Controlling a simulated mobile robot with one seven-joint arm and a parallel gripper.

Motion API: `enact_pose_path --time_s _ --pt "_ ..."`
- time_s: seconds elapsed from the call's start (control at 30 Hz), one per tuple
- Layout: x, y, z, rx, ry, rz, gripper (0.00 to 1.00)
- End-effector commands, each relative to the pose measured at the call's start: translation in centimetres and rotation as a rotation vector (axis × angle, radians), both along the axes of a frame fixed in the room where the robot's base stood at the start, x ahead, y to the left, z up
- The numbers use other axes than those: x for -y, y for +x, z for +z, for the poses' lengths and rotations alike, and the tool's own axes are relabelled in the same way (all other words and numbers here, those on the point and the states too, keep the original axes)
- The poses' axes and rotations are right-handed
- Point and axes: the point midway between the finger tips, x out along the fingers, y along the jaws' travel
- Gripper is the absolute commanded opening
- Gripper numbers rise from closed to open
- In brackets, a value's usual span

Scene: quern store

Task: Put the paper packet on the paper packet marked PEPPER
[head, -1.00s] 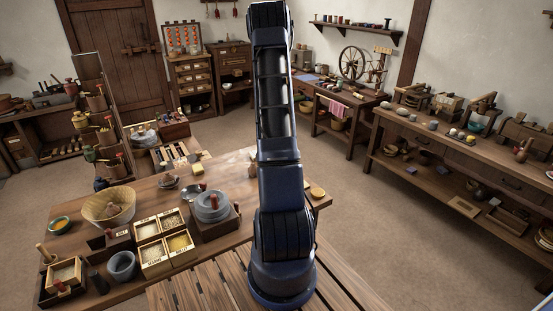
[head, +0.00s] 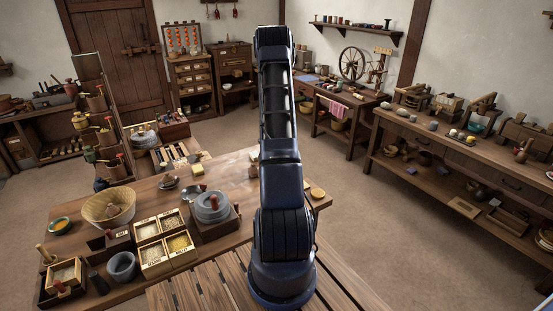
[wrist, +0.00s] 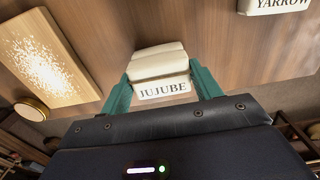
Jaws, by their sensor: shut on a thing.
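In the wrist view, a cream paper packet marked JUJUBE (wrist: 162,88) sits between the two teal fingers of my gripper (wrist: 159,71). The fingers are shut on its sides. Its folded pale top faces away from me. A second pale packet, marked YARROW (wrist: 273,5), lies on the wooden surface at the top right and is cut off by the frame edge. I see no packet with the word PEPPER in either view. In the head view my arm hides my gripper and the held packet.
A pale board with white powder (wrist: 42,62) lies at left in the wrist view, beside a round yellow-topped piece (wrist: 30,109). In the head view the table holds a basket (head: 92,210), a divided grain box (head: 152,257), a mortar (head: 122,267) and a quern (head: 211,207).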

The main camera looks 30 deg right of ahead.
Motion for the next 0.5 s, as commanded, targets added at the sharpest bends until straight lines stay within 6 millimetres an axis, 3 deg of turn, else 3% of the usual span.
enact_pose_path --time_s 0.33,0.37,0.43,0.5 --pt "0.0 0.03 -0.26 0.0 0.0 0.001 0.41" --pt "0.01 0.03 -0.24 0.001 -0.001 0.001 0.67" --pt "0.01 0.03 -0.22 0.001 -0.001 0.001 0.81" --pt "0.01 0.03 -0.22 0.001 -0.001 0.001 0.85"
